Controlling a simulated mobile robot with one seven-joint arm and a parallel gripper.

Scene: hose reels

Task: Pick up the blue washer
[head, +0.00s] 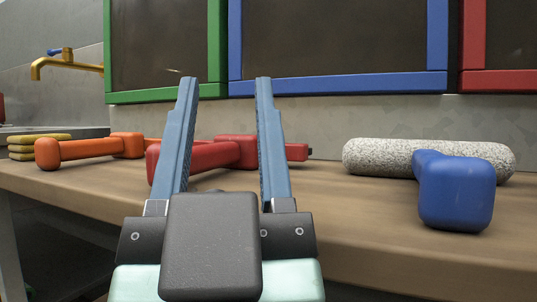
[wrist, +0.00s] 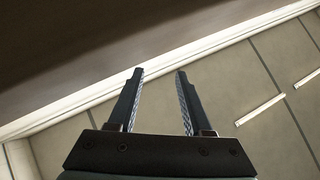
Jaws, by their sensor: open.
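A blue object with a thick rounded block end (head: 457,192) is at the right of the wooden table in the head view. It looks like a dumbbell or mallet, and I cannot tell whether it is the blue washer. No flat blue ring shows in either view. My gripper (head: 225,80) is open and empty, with its two blue fingers pointing up and away, left of the blue object and apart from it. In the wrist view my gripper (wrist: 159,71) is also open, with nothing between the fingers.
A speckled grey roll (head: 378,158) lies behind the blue object. Red dumbbell-like pieces (head: 225,154) show behind my fingers. An orange one (head: 92,147) and stacked yellow pieces (head: 22,147) are at left. The wooden table (head: 350,212) is clear between my gripper and the blue object.

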